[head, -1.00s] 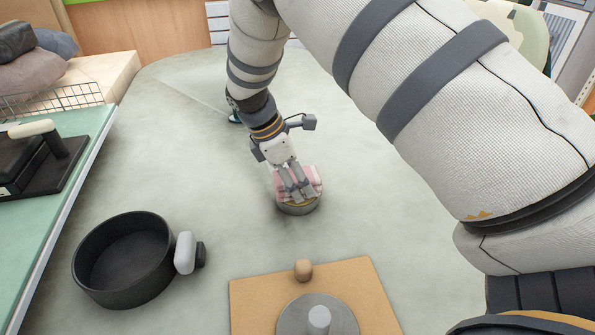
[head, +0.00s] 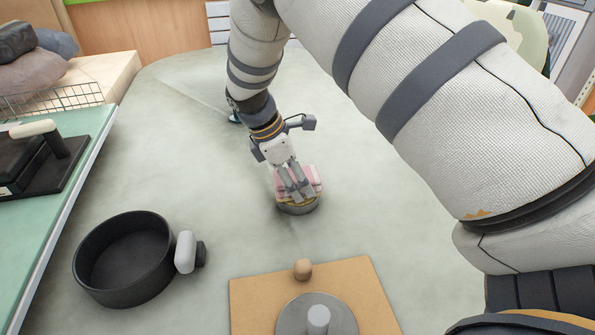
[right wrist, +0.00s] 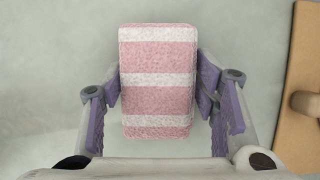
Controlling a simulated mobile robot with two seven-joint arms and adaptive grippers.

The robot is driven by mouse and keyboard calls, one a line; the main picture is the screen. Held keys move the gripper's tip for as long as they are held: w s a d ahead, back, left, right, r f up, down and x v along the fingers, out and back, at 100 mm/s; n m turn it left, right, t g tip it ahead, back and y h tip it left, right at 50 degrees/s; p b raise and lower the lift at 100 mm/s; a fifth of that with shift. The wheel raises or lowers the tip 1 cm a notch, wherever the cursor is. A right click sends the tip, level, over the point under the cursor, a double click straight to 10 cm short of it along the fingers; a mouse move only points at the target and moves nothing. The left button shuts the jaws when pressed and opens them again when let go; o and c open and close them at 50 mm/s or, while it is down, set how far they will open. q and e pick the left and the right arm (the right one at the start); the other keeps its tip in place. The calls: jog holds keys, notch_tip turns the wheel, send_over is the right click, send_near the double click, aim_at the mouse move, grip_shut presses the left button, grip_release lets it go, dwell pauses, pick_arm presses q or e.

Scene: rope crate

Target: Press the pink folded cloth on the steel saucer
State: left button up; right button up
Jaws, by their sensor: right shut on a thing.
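The pink folded cloth (head: 313,178) has white stripes. It also shows in the right wrist view (right wrist: 158,100), between the two finger pads. My right gripper (head: 297,189) is shut on the cloth, a finger on either side. The steel saucer (head: 299,209) is a small round grey dish directly under the cloth, with a yellowish layer showing at its top. The cloth and fingers hide most of its top, and I cannot tell whether the cloth touches it. The saucer is hidden in the right wrist view. My left gripper is not in view.
A black round pan (head: 125,262) stands at the lower left, with a grey handle on its right. A tan board (head: 250,300) with a knobbed grey disc lies at the front. A green-topped surface (head: 90,135) borders the left. Bare table lies around the saucer.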

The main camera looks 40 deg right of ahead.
jog(key=shift+r+p, duration=0.95)
jog(key=shift+r, duration=2.55)
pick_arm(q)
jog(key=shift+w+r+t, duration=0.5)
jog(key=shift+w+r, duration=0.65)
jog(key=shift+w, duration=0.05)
